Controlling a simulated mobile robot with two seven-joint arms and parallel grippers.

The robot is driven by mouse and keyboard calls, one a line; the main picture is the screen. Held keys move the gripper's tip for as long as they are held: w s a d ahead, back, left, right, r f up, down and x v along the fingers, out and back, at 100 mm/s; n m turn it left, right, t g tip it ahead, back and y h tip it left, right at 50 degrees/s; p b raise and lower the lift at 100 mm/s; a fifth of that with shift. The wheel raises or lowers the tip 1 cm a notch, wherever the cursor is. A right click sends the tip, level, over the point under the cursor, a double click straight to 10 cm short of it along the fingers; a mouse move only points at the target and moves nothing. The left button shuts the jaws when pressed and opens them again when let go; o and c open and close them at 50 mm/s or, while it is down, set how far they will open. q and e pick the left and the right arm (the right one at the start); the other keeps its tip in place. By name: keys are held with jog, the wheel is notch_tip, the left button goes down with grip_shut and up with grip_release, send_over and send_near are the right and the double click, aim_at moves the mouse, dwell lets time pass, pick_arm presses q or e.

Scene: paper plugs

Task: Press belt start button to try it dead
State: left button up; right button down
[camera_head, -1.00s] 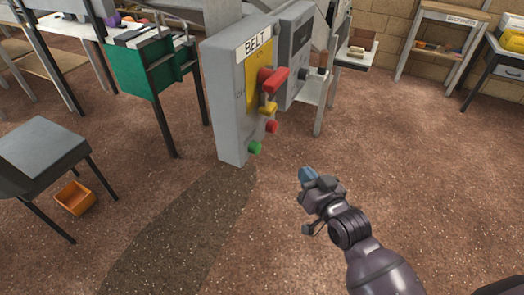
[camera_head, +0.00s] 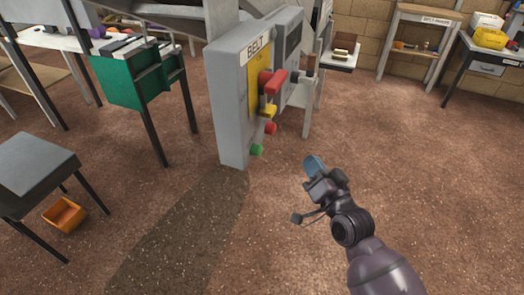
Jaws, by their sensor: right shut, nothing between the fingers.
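The grey belt control box (camera_head: 230,115) stands left of centre, with a sign reading BELT (camera_head: 255,50) at its top. On its right-hand face are a yellow panel (camera_head: 255,85), a red lever handle (camera_head: 272,80), a yellow part (camera_head: 268,110), a red button (camera_head: 270,128) and, lowest, a green button (camera_head: 257,150). My right gripper (camera_head: 314,164) is right of the green button and apart from it. Its bluish fingertips are shut and empty, pointing up and left. My left gripper is not in view.
A second grey box (camera_head: 292,40) stands behind the control box. Benches (camera_head: 415,40) line the back wall. The brown floor around my gripper is clear.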

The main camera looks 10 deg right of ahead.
aim_at(258, 150)
jog(key=w+a, duration=0.5)
jog(key=a, duration=0.2)
jog(key=shift+a+b, duration=0.2)
jog(key=shift+b, duration=0.15)
dwell(0.5)
jog(key=shift+a, duration=0.1)
dwell(1.7)
jog(key=shift+w+a, duration=0.15)
jog(key=shift+a, duration=0.1)
